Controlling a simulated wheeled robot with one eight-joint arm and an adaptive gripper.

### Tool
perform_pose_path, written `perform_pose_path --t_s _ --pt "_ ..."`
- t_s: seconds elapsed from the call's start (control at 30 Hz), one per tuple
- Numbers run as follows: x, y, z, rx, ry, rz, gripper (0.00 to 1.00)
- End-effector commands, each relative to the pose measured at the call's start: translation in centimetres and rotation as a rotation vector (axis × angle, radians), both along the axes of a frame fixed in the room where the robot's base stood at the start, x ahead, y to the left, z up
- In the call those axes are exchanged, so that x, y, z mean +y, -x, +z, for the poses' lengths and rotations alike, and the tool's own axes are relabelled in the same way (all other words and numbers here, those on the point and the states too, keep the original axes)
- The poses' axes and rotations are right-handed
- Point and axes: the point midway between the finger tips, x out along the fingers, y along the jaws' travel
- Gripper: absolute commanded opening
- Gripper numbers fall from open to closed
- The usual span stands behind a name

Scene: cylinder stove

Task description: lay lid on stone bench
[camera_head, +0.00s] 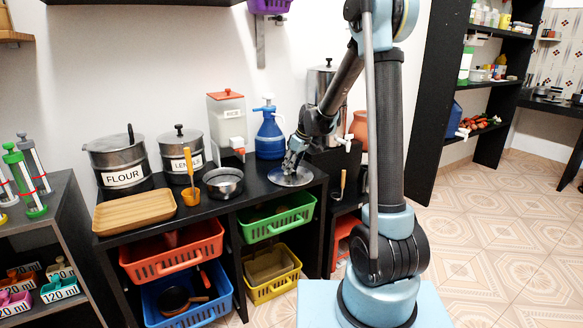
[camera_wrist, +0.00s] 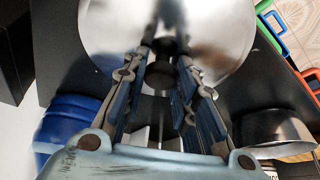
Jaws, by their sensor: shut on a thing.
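The lid (camera_head: 290,177) is a round, shiny steel disc, lying flat at the right end of the dark stone bench (camera_head: 258,193). It is at the level of the bench top; I cannot tell whether it touches or hovers just above. My gripper (camera_head: 291,166) points down over the lid's middle, shut on its knob. In the wrist view the lid (camera_wrist: 225,40) fills the top, and my gripper's fingers (camera_wrist: 161,65) close around the dark knob, which they partly hide. The bench (camera_wrist: 262,90) shows around the lid's edge.
An open steel pot (camera_head: 223,182) stands left of the lid. A blue spray bottle (camera_head: 269,135) and a rice container (camera_head: 228,120) stand behind. Left are lentil and flour pots (camera_head: 122,160), an orange ladle cup (camera_head: 192,196) and a wooden tray (camera_head: 134,211). Bench front near the lid is clear.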

Motion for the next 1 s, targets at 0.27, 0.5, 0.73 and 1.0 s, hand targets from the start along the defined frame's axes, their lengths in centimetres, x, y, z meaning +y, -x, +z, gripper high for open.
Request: perform_pose_path --t_s 0.27,0.5,0.73,1.0 --pt "0.0 0.0 -0.1 0.0 0.0 0.0 0.47" --pt "0.0 0.0 -0.1 0.0 0.0 0.001 0.47" --pt "-0.2 0.2 0.9 0.0 0.0 0.001 0.47" --pt "-1.4 1.1 4.6 0.001 -0.001 0.0 0.47"
